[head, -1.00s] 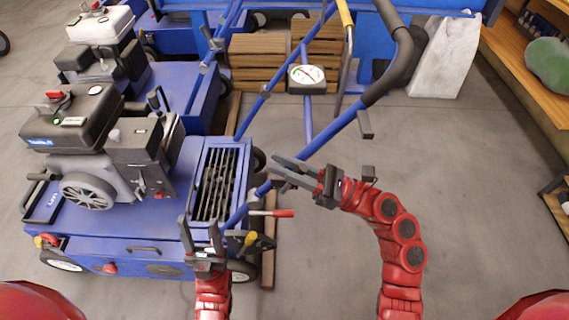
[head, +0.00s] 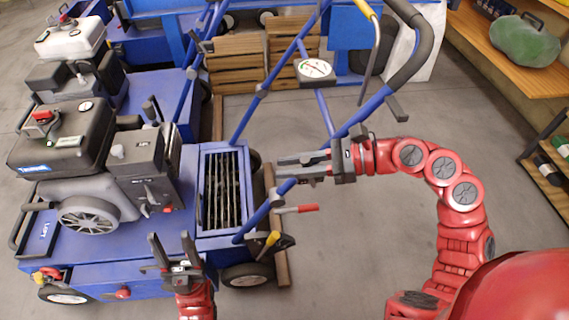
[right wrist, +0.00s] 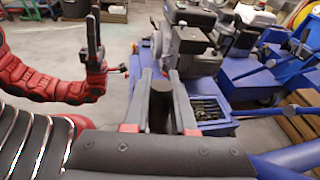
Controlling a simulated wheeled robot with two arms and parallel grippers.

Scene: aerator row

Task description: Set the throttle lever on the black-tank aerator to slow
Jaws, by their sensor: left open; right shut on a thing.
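The black-tank aerator is the nearest blue machine, with a black tank (head: 62,135) on its engine. Small control levers (head: 152,197) sit on the engine's dark side panel; I cannot tell which one is the throttle lever or how it is set. My right gripper (head: 280,168) is right of the engine, by the blue handle bar, fingers pointing left. In the right wrist view its fingers (right wrist: 162,100) close on a dark, blunt part (right wrist: 160,108) I cannot identify. My left gripper (head: 170,240) is open and empty in front of the deck, fingers up.
A dial gauge (head: 315,70) sits on the handle frame. A white-tank aerator (head: 70,40) stands behind. Floor at the right (head: 350,240) is clear; shelves line the right wall.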

